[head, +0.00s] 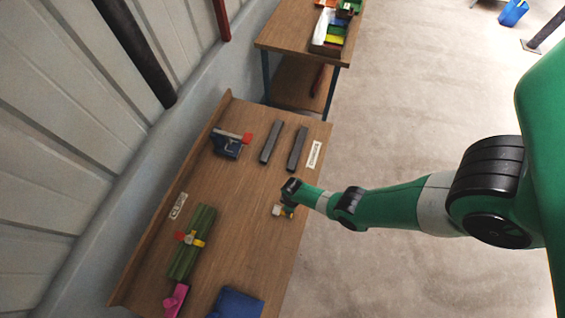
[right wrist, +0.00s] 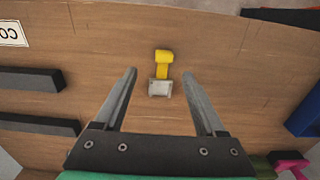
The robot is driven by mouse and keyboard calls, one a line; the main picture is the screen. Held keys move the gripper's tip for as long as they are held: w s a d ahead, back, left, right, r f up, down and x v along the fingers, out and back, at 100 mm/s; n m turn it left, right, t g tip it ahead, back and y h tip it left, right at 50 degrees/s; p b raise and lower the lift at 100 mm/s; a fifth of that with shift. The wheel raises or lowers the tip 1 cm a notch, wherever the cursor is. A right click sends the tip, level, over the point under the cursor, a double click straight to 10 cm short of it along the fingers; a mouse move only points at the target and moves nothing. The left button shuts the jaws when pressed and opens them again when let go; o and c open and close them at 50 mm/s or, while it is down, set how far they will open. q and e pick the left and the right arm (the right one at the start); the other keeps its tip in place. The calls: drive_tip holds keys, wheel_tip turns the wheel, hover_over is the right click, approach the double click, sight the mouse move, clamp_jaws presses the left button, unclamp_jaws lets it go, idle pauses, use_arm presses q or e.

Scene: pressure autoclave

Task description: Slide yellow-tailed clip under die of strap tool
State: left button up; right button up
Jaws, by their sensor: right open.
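The yellow-tailed clip (right wrist: 159,88) has a pale grey metal body and a yellow tail. It lies on the wooden bench, centred between my right gripper's fingers in the right wrist view, with its tail pointing away. In the head view the clip (head: 277,210) shows beside the gripper, partly covered. My right gripper (right wrist: 160,72) is open and empty above the clip. A blue tool with a red end (head: 228,145) stands at the far left of the bench. I cannot tell whether this is the strap tool, and no die can be made out. My left gripper is not in view.
Two dark grey bars (head: 284,145) lie near the bench's far end beside a white label (head: 314,155). A strapped green bundle (head: 193,243), a pink object (head: 175,300) and a blue block (head: 236,303) lie at the near end. The bench's middle is mostly clear.

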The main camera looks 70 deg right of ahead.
sight(283, 212)
drive_tip(key=f+b, duration=0.1)
drive_tip(key=f, duration=0.1)
drive_tip(key=f+b, duration=0.4)
drive_tip(key=shift+w+a+f, duration=0.1)
drive_tip(key=shift+a+f, duration=0.1)
drive_tip(key=shift+a, duration=0.15)
drive_tip(key=shift+r, duration=0.15)
clamp_jaws()
